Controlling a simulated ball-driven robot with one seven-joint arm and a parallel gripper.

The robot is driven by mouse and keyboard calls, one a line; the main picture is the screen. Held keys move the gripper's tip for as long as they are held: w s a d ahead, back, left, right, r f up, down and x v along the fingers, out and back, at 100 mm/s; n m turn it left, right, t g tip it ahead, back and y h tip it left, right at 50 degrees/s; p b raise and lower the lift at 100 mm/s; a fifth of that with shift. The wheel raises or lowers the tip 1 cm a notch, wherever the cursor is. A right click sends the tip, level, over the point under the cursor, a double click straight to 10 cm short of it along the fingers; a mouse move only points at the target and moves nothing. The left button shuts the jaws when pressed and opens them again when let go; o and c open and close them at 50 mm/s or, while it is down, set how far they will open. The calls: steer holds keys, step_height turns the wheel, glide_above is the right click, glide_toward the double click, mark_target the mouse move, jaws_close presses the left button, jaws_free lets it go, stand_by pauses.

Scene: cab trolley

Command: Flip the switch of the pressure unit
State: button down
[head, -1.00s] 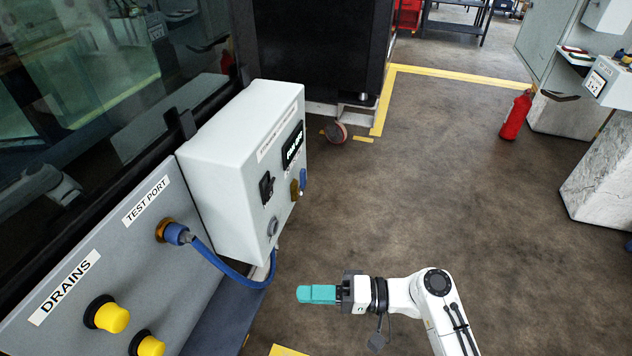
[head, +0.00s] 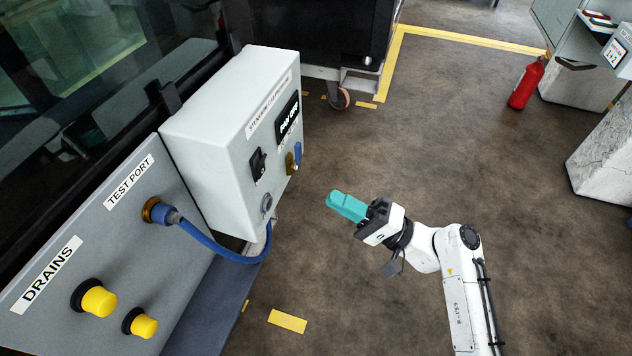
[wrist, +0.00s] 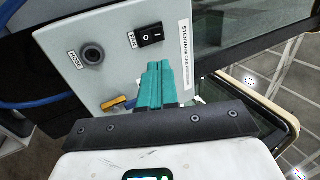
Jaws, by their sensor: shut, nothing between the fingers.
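The pressure unit (head: 215,130) is a white box above the sloped panel at the left in the head view. Its front face bears a black rocker switch (head: 258,163), a display (head: 288,117), a round port below and a brass-and-blue fitting. My gripper (head: 345,206) has teal fingers, shut and empty. It is in free air to the right of the box, apart from it. In the wrist view the fingers (wrist: 158,84) point toward the face and hide part of it, including the display.
A blue hose (head: 222,255) runs from the test port (head: 160,212) to the unit. Yellow knobs (head: 98,300) are on the panel at lower left. A red extinguisher (head: 526,83) and a cabinet stand at the far right. The floor between is clear.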

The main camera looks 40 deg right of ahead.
mark_target(263, 161)
steer(key=shift+p+x, duration=2.1)
steer(key=shift+x, duration=4.45)
steer(key=shift+r, duration=0.1)
steer(key=shift+a+r+p, duration=0.1)
steer(key=shift+r+p, duration=0.2)
steer(key=shift+p, duration=0.45)
steer(key=shift+w+f+g, duration=0.1)
steer(key=shift+g, duration=0.2)
steer(key=shift+f, duration=0.15)
